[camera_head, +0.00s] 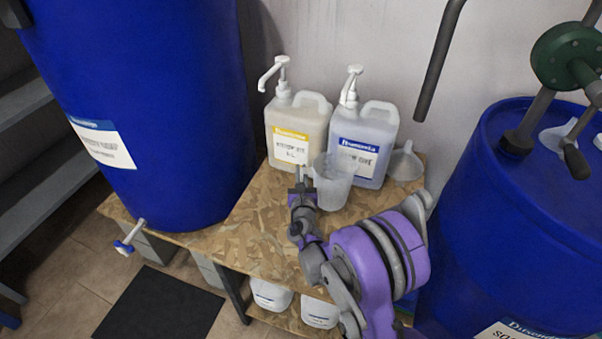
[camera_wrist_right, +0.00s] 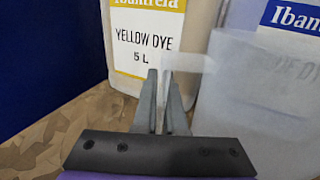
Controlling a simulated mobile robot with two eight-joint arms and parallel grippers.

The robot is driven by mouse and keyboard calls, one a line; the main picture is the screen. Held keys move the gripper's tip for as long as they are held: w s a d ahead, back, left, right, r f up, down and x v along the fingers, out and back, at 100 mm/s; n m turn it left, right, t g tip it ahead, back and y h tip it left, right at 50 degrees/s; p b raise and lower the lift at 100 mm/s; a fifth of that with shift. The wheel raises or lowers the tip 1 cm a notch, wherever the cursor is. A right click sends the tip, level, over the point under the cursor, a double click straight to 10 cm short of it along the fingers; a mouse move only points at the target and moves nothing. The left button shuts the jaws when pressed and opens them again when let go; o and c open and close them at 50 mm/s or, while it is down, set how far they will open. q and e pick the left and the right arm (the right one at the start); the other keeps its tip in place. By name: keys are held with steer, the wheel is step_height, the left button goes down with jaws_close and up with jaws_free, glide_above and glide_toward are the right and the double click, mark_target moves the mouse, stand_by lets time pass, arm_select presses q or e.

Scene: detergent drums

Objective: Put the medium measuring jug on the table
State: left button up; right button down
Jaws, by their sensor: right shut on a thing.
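The translucent measuring jug (camera_head: 333,184) is in front of the two pump canisters, at the wooden-board table (camera_head: 262,212). My right gripper (camera_head: 302,186) is at the jug's left side. In the right wrist view, the gripper (camera_wrist_right: 163,100) is shut on the handle of the jug (camera_wrist_right: 258,100). The jug looks upright and empty. I cannot tell whether its base touches the table. My left gripper is not in view.
A yellow dye canister (camera_head: 297,130) and a blue-labelled canister (camera_head: 362,145) stand behind the jug. A funnel (camera_head: 406,163) is to the right. Blue drums (camera_head: 150,70) (camera_head: 520,210) flank the table. White containers (camera_head: 271,294) sit on a lower shelf. The front left tabletop is bare.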

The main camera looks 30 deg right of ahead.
steer(key=shift+f, duration=0.1)
steer(key=c, duration=1)
jaws_free()
